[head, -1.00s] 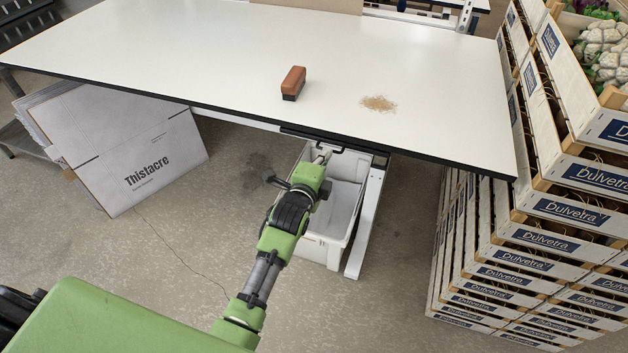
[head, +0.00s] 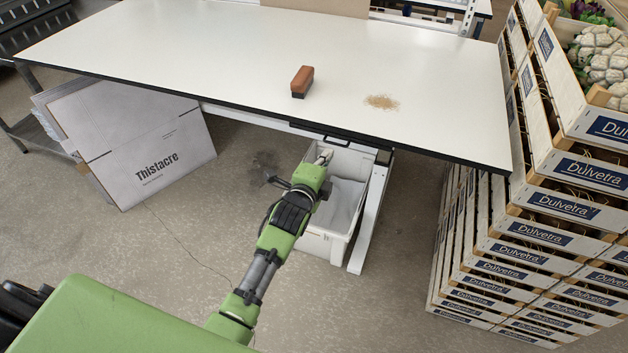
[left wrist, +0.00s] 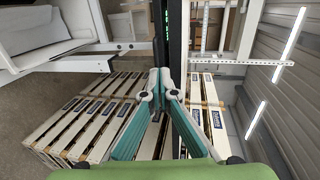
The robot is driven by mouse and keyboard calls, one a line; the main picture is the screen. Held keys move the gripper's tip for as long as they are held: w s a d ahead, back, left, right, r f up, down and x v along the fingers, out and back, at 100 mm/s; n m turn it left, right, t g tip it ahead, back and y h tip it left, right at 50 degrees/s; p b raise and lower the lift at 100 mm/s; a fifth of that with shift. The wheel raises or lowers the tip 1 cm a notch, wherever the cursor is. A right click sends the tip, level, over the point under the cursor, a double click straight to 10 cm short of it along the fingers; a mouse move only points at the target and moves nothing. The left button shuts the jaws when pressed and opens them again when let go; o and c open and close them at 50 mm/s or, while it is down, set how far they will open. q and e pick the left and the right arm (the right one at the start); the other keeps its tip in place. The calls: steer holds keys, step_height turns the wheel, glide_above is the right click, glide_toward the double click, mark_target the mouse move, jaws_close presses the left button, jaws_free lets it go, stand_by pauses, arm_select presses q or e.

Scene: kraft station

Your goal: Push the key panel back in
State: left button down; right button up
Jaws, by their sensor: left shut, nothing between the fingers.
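The key panel (head: 324,135) is a dark, flat piece under the front edge of the white table (head: 200,50). How far it sticks out is hard to tell in the head view. In the left wrist view, a black strip with small green lit marks (left wrist: 166,22) runs along the table's dark edge and looks like the panel. My left gripper (head: 326,156) is just below and in front of the panel, with a small apparent gap. Its teal fingers (left wrist: 155,82) are shut and empty. Whether they touch the strip is unclear. My right gripper is out of view.
A white bin (head: 322,243) stands under the table beside a white table leg (head: 368,220). A brown-topped brush (head: 302,80) and a tan crumb patch (head: 382,102) are on the table. Stacked crates (head: 540,240) stand right; a Thistacre carton (head: 140,150) leans left.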

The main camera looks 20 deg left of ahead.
arm_select(q)
steer(key=f+b+v, duration=0.1)
steer(key=v, duration=0.7)
steer(key=s+f+n+g, duration=0.2)
steer(key=s+f, duration=0.3)
steer(key=f, duration=0.6)
steer(key=s+f+n+g, duration=0.3)
steer(key=s+f, duration=0.1)
steer(key=f, duration=0.7)
steer(key=s+f+n+g, duration=0.2)
steer(key=s+f, duration=0.3)
steer(key=f, duration=0.6)
steer(key=s+a+f+n+g, duration=0.2)
steer(key=s+f, duration=0.4)
steer(key=s, duration=0.6)
steer(key=s+a+f+n+g, duration=0.1)
steer(key=s+f+n+g, duration=0.2)
steer(key=s+f, duration=0.4)
steer(key=s+a+f+n+g, duration=0.2)
steer(key=s+f, duration=0.5)
steer(key=s, duration=1)
steer(key=shift+a+n+g, duration=0.3)
steer(key=shift+a+n, duration=0.05)
steer(key=shift+n, duration=0.55)
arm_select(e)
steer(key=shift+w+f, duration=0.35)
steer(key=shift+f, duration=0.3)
